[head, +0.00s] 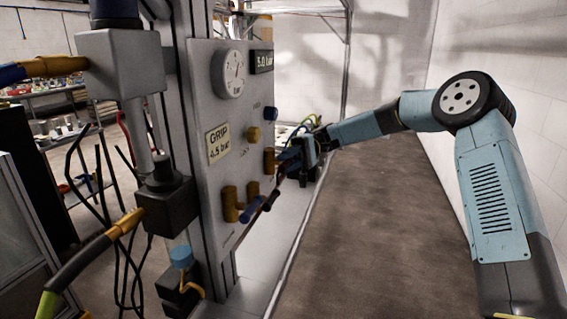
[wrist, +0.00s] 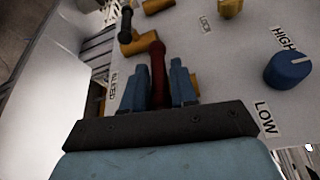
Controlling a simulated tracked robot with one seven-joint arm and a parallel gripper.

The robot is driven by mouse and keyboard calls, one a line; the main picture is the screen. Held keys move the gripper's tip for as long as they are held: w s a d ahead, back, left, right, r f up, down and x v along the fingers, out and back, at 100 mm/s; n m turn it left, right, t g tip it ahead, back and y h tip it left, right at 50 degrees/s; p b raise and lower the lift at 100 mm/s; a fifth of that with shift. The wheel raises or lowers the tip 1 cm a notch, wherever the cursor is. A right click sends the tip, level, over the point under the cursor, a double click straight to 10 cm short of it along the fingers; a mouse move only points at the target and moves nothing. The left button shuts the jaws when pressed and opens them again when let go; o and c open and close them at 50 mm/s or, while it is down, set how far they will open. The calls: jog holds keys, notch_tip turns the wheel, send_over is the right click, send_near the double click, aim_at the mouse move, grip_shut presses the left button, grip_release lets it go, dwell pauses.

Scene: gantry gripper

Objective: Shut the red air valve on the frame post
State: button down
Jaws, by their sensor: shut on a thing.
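The red valve lever (wrist: 158,62) stands between the two blue fingers of my gripper (wrist: 161,82) in the wrist view. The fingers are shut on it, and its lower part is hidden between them. In the head view my gripper (head: 289,164) is at the right edge of the grey panel (head: 207,104), close to its lower brass fittings. The exact lever angle is hard to tell.
A blue knob (wrist: 289,70) between HIGH and LOW labels is to the right. The panel carries a gauge (head: 228,73) and a GRIP label (head: 218,142). The floor (head: 380,240) right of it is clear.

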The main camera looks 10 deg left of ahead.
jog(key=shift+d+f, duration=0.1)
jog(key=shift+f, duration=0.1)
jog(key=c, duration=1.1)
grip_release()
jog(key=f+v, duration=0.1)
jog(key=v, duration=1.3)
jog(key=shift+r, duration=0.45)
